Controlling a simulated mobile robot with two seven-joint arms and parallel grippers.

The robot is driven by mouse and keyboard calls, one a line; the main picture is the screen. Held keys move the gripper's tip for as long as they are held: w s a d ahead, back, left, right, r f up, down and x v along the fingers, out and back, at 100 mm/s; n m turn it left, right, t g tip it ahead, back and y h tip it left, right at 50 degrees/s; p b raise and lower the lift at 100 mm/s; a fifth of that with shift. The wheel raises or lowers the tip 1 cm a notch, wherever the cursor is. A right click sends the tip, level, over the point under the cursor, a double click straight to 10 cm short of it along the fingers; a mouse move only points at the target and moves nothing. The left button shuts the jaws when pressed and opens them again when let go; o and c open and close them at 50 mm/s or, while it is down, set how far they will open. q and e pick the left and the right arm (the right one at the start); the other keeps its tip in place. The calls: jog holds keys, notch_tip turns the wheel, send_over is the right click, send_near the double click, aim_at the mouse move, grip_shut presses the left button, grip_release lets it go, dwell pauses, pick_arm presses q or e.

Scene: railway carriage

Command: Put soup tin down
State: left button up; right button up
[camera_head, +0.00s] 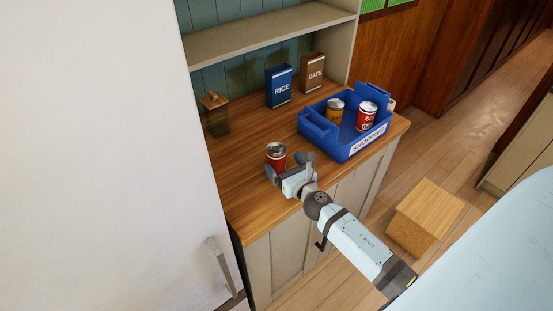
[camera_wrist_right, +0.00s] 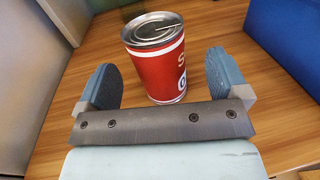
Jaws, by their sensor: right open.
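A red soup tin (camera_head: 276,157) with a silver lid stands upright on the wooden counter, near its front edge. My right gripper (camera_head: 288,167) is open at the tin, on the near side of it. In the right wrist view the tin (camera_wrist_right: 157,62) stands beyond the gripper's palm, and the two fingers (camera_wrist_right: 163,85) are spread to either side with gaps between them and the tin. The fingers appear not to touch it. My left gripper does not show in either view.
A blue shopping crate (camera_head: 319,134) holds a yellowish tin (camera_head: 335,110) and another red tin (camera_head: 366,115), right of the gripper. A rice box (camera_head: 279,86), an oats box (camera_head: 312,72) and a lidded jar (camera_head: 215,115) stand at the back. The counter (camera_head: 240,160) left of the tin is clear.

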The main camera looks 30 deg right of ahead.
aim_at(282, 162)
jog(key=w, duration=0.4)
jog(key=shift+w, duration=0.2)
jog(key=shift+r+p, duration=0.1)
jog(key=shift+p, duration=0.2)
jog(key=c, duration=1.3)
